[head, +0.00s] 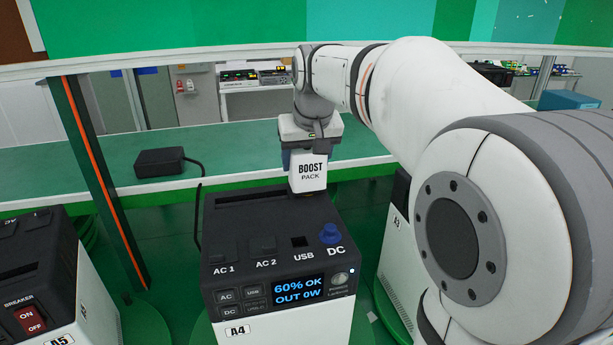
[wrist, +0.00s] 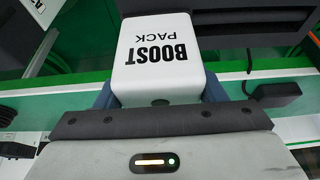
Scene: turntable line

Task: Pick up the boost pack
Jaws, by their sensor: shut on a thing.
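The boost pack (head: 309,171) is a small white block with black "BOOST PACK" lettering. It is upright in the head view, at the back right edge of the dark top of power station A4 (head: 230,229). My gripper (head: 311,153) is above it, shut on its upper part. In the wrist view the boost pack (wrist: 158,58) sits between the blue-grey fingers of my gripper (wrist: 158,98), its lettering upside down. Whether its lower end touches the station or is just clear of it, I cannot tell.
Station A4 has sockets, a blue DC plug (head: 330,234) and a screen (head: 299,288) reading "60% OK OUT 0W". Station A5 (head: 90,300) stands at left, another station (head: 396,240) at right. A black adapter (head: 160,162) with a cable lies on the green bench (head: 230,160) behind.

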